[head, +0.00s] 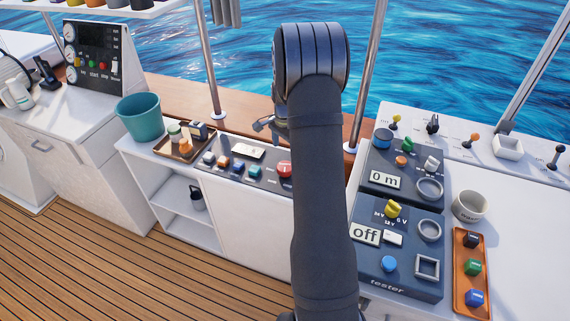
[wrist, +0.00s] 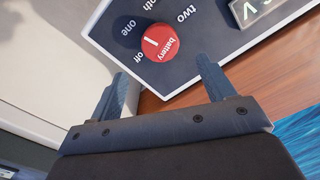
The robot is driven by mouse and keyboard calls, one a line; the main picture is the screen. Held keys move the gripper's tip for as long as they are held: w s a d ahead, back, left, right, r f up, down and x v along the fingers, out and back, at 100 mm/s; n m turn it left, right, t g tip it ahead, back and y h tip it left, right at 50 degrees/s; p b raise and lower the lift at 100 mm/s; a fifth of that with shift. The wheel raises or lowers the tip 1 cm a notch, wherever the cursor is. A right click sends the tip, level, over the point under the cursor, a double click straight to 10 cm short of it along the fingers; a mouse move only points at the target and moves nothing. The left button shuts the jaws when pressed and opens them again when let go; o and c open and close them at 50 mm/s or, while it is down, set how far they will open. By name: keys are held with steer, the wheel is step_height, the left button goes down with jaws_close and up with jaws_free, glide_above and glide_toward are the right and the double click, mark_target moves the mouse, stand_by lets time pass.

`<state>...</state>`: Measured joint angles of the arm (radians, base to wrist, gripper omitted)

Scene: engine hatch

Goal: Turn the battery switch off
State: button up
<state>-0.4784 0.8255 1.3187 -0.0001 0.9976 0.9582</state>
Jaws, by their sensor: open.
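The battery switch is a round red knob (wrist: 160,42) on a dark panel (wrist: 205,50). Labels "off", "one" and "two" and a partly cut-off one surround it. A white line marks the knob's left part, near "one" and "off"; I cannot tell exactly which label it points at. In the head view the red knob (head: 285,169) sits at the right end of the panel, partly beside my arm. My gripper (wrist: 163,75) is open and empty, its fingertips short of the knob and apart from it. In the head view my gripper (head: 268,124) is mostly hidden behind my arm.
The panel also carries several small coloured buttons (head: 237,168) and a display (wrist: 258,8). A tray with jars (head: 183,143) and a teal bucket (head: 140,117) stand left. A blue tester (head: 398,270), a mug (head: 470,207) and an orange tray (head: 459,268) are right.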

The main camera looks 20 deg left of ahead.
step_height(320, 180, down, 8)
steer(key=shift+f, duration=0.15)
stand_by(0.3)
steer(key=c, duration=1)
